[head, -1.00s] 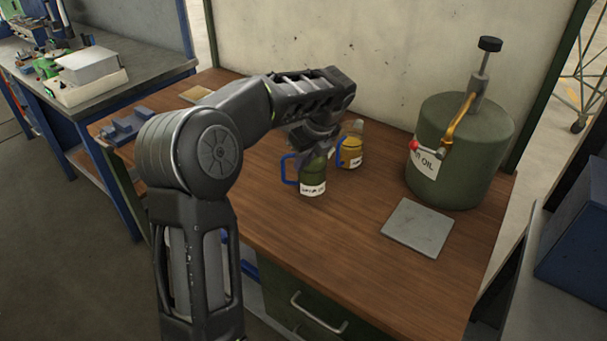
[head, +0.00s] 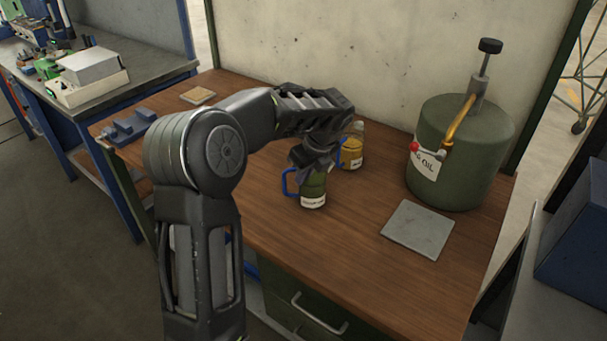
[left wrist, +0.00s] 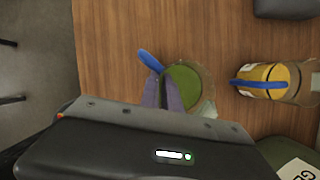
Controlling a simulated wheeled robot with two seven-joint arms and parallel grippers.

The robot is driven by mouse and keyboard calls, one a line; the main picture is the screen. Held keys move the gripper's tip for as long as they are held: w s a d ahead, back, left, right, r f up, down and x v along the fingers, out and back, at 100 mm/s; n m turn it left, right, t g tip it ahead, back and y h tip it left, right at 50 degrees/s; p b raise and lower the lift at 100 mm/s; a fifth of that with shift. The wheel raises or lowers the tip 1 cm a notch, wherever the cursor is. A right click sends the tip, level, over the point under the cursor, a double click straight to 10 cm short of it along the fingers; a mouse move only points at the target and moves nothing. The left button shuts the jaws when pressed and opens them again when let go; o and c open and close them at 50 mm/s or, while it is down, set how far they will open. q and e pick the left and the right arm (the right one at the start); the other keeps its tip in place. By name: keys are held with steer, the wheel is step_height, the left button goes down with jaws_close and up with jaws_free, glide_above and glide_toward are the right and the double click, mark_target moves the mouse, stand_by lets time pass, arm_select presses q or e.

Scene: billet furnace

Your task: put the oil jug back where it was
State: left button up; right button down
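The green jug (head: 314,189) with a blue handle and a white label is near the middle of the wooden bench, upright or nearly so. My left gripper (head: 313,164) reaches down at its top from above. In the left wrist view the fingers (left wrist: 162,92) are close together at the handle side of the jug (left wrist: 186,84), and they appear shut on it. The green inside shows from above. I cannot tell for certain whether its base touches the bench. My right gripper is not in view.
A yellow jug (head: 352,152) with a blue handle stands close behind and right of the green one. A large green oil drum (head: 465,150) with a pump stands at the right. A grey square plate (head: 418,229) lies before it. The front middle of the bench (head: 350,245) is clear.

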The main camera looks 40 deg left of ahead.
arm_select(q)
steer(key=o, duration=0.5)
steer(key=shift+r, duration=0.1)
steer(key=v, duration=1.2)
steer(key=shift+b, duration=0.35)
